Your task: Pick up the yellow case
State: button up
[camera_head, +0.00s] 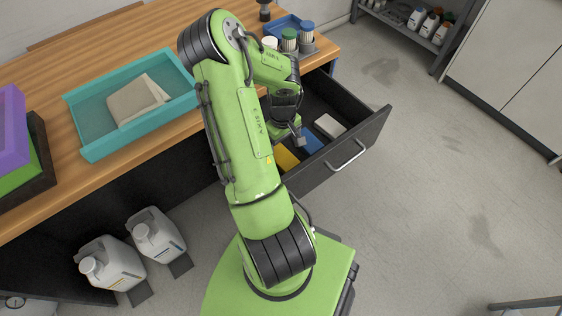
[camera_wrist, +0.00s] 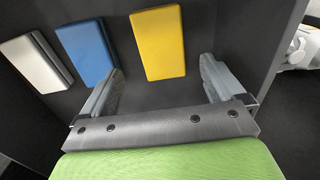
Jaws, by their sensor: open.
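The yellow case (camera_wrist: 158,42) lies flat in the open dark drawer. In the wrist view it is ahead of my gripper (camera_wrist: 158,82), nearly between the line of its two fingers. My gripper is open and empty, and the fingers are apart from the case. In the head view the yellow case (camera_head: 285,159) shows only in part, beside my arm. My gripper (camera_head: 298,138) is over the drawer there, and its fingers are partly hidden.
A blue case (camera_wrist: 86,50) and a white case (camera_wrist: 36,62) lie left of the yellow one. The drawer (camera_head: 345,150) has raised walls close around my gripper. A teal tray (camera_head: 95,140) and jars (camera_head: 289,40) stand on the desk.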

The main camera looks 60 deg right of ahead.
aim_at(282, 156)
notch_tip(282, 156, down, 6)
jog(key=shift+a+f+b, duration=0.15)
jog(key=shift+b, duration=1.1)
jog(key=shift+c, duration=0.4)
jog(key=c, duration=1)
